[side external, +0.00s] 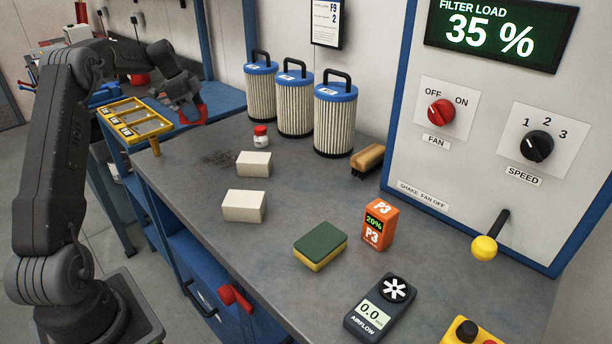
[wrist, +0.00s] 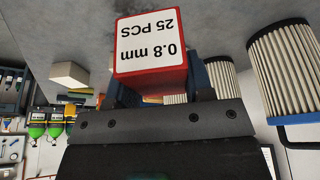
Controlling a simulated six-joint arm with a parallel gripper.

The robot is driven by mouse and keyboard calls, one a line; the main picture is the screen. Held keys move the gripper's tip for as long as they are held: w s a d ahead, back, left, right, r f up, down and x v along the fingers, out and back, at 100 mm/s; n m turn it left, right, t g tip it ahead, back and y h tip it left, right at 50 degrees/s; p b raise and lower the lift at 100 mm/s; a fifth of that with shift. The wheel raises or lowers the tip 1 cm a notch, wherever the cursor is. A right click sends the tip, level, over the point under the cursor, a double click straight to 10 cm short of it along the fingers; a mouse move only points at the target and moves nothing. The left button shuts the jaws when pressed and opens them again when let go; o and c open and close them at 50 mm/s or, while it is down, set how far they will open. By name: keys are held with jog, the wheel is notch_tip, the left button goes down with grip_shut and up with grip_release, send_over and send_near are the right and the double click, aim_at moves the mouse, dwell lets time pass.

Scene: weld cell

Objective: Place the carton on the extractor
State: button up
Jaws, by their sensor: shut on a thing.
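My gripper (side external: 187,106) is at the far left end of the bench, beside the yellow rack. It is shut on a red carton (wrist: 150,45) with a white label reading "0.8 mm 25 PCS", upside down in the wrist view. In the side view only a small red part of the carton (side external: 194,115) shows below the dark jaws. The extractor (side external: 470,190) is the white cabinet with blue edges at the right, with a fan switch, a speed knob and a display reading 35 %. Its top is out of view.
Several filter cartridges (side external: 294,103) stand along the back wall. Two pale blocks (side external: 244,206), a green and yellow sponge (side external: 320,246), an orange P3 box (side external: 379,225), a brush (side external: 368,160) and an airflow meter (side external: 378,306) lie on the bench. A lever (side external: 486,245) sticks out from the cabinet.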

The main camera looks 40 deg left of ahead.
jog(key=w+d+n+g, duration=0.1)
jog(key=d+n+g, duration=0.1)
jog(key=d+n, duration=0.3)
jog(key=w+d+n+g, duration=0.1)
jog(key=d+n+g, duration=0.1)
jog(key=d+n, duration=0.3)
jog(key=w+d+n+g, duration=0.2)
jog(key=d+n, duration=0.3)
jog(key=d, duration=0.1)
jog(key=shift+d+n, duration=0.35)
jog(key=shift+n, duration=0.05)
jog(key=d+n+t+h, duration=0.1)
jog(key=d+n+h, duration=0.5)
jog(key=d+n, duration=0.15)
jog(key=n+t+h, duration=0.4)
jog(key=n+t, duration=0.3)
jog(key=n, duration=0.1)
send_over(321, 208)
notch_tip(321, 208, down, 6)
jog(key=shift+s+f, duration=0.1)
jog(key=shift+f, duration=2.15)
jog(key=shift+f, duration=0.15)
jog(key=o, duration=1)
jog(key=shift+o, duration=0.2)
